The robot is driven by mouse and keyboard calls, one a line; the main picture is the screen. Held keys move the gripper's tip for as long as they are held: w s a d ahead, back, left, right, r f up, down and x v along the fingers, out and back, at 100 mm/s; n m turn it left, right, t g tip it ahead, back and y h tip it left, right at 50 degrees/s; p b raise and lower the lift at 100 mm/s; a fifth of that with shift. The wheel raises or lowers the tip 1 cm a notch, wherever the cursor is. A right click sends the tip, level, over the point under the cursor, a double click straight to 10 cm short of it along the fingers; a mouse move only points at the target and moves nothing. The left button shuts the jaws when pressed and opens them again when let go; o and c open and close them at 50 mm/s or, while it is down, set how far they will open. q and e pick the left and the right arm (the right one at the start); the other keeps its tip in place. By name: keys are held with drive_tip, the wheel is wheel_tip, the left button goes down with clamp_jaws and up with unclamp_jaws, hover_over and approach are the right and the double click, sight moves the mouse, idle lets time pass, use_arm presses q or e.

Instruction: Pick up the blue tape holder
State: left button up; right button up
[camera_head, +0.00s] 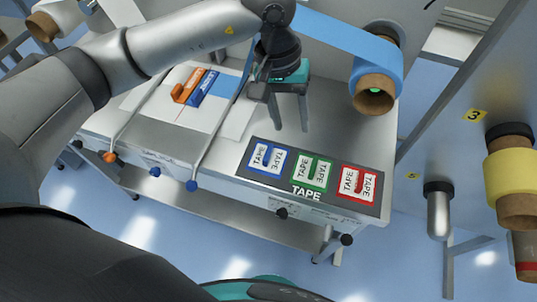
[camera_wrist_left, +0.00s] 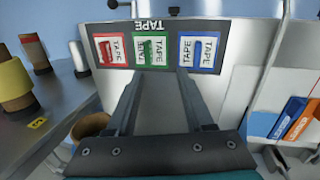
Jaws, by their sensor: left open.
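The blue tape holder (camera_head: 267,160) is a white piece with a blue frame and the word TAPE. It lies at the left end of a dark mat (camera_head: 243,176) near the table's front edge. It also shows in the left wrist view (camera_wrist_left: 201,48), upper right of centre, beyond my fingers. My left gripper (camera_head: 290,125) is open and empty, fingers pointing down, above the table just behind the mat. In the left wrist view the two fingers (camera_wrist_left: 158,78) reach toward the mat, apart from the holder. My right gripper is not in view.
Green (camera_head: 312,171) and red (camera_head: 359,184) tape holders lie right of the blue one. An orange item (camera_head: 187,86) and a blue item (camera_head: 203,88) lie on a white sheet at left. Blue film runs to a roll (camera_head: 376,70) at back right. A grey panel stands at right.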

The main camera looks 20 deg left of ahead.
use_arm(q)
drive_tip(key=w+a+y, duration=0.2)
drive_tip(key=a, duration=0.3)
hover_over(268, 152)
drive_tip(key=shift+m, duration=0.3)
wheel_tip(268, 152, down, 9)
drive_tip(key=shift+w+a+p, duration=0.15)
drive_tip(key=shift+p, duration=0.25)
drive_tip(key=shift+s+f+p, duration=0.2)
drive_tip(key=shift+f+p, duration=0.2)
drive_tip(key=shift+f, duration=2.5)
clamp_jaws()
